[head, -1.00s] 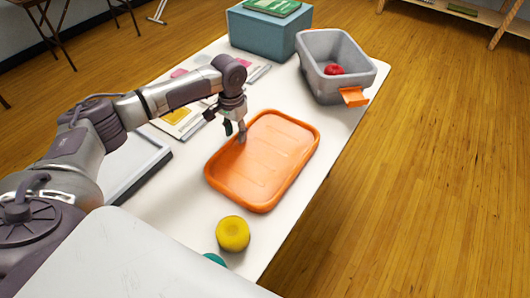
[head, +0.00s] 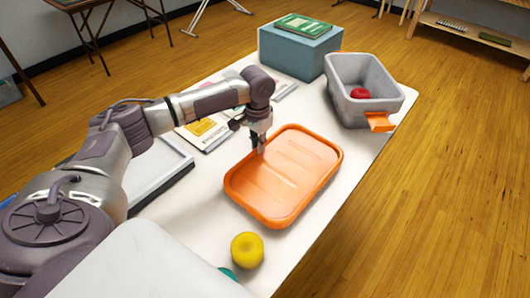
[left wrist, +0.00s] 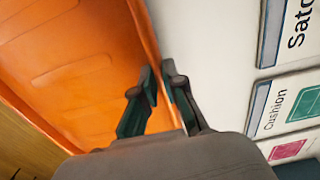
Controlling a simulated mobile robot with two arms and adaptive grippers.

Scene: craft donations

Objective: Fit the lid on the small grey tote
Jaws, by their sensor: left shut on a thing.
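The orange lid (head: 292,172) lies on the white table, its shallow ribbed inner face showing. My left gripper (head: 261,149) is shut on the lid's left edge. In the left wrist view, the fingers (left wrist: 158,82) straddle the rim of the lid (left wrist: 75,65). The small grey tote (head: 352,112) stands open at the table's far right, beyond the lid. A red ball-shaped item (head: 360,93) is inside it, and an orange handle (head: 380,122) sticks out at its near side. My right gripper is not in view.
A blue box (head: 298,54) with a green book (head: 302,26) stands behind, left of the tote. Printed cards (head: 205,132) and a grey-edged tray (head: 165,178) lie left. A yellow ball (head: 247,250) sits near the front. Bare table separates lid and tote.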

